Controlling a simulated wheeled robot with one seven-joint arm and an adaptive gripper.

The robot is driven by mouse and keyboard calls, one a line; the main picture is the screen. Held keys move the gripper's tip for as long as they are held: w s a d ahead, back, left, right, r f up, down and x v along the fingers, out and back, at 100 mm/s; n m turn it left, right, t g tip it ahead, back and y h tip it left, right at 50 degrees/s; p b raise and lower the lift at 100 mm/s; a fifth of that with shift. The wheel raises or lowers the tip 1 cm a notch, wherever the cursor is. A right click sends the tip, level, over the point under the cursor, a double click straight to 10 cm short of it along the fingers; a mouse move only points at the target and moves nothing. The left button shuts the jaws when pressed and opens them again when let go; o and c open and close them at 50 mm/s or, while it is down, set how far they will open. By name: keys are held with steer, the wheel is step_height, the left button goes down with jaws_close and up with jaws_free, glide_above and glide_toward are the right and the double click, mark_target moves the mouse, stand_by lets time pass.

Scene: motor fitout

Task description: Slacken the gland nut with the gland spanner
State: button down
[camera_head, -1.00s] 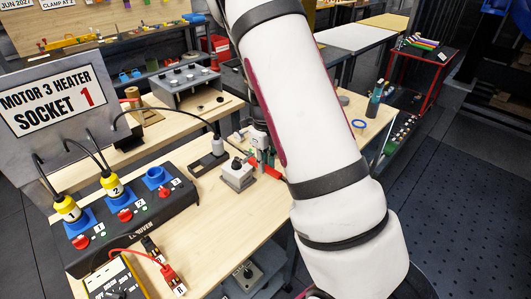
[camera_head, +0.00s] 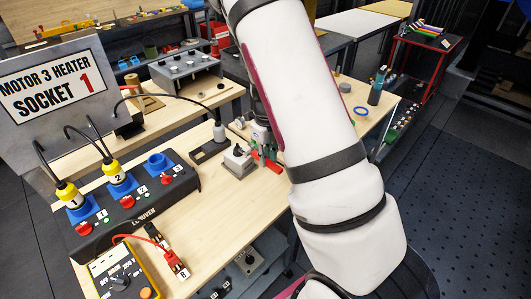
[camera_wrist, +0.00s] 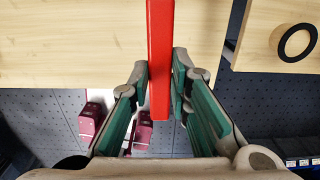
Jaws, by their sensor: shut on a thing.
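My gripper (camera_wrist: 160,85) is shut on a red flat bar, the gland spanner (camera_wrist: 160,55). In the wrist view the bar runs between the green finger pads and out past the fingertips. In the head view my gripper (camera_head: 263,143) is over the bench, and the red spanner (camera_head: 273,166) shows at its fingers, just right of a small grey block (camera_head: 238,162). Left of the block, a black cable enters a pale grey fitting (camera_head: 219,132) on a dark base. I cannot tell which part is the gland nut; the spanner's far end is partly hidden.
A black socket box (camera_head: 140,215) with yellow plugs and a yellow meter (camera_head: 122,275) stand at the left. A blue ring (camera_head: 360,111) and a dark bottle (camera_head: 377,88) are at the right. The front middle of the wooden bench (camera_head: 215,215) is clear.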

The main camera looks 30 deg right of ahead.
mark_target(257, 153)
step_height(257, 153, down, 4)
steer(key=shift+f+b, duration=0.1)
steer(key=shift+b, duration=0.65)
steer(key=shift+w+a+b, duration=0.15)
steer(key=shift+w+b, duration=0.2)
steer(key=shift+w, duration=0.5)
steer(key=shift+w+a+r+b, duration=0.15)
steer(key=shift+w+b, duration=0.2)
steer(key=shift+w, duration=0.35)
steer(key=shift+w+a+r+b, duration=0.15)
steer(key=shift+w+b, duration=0.15)
steer(key=shift+w, duration=0.35)
stand_by(0.4)
steer(key=shift+d+f, duration=0.1)
stand_by(0.7)
steer(key=shift+w+d+n, duration=0.15)
steer(key=shift+d+n, duration=0.2)
steer(key=shift+n, duration=0.15)
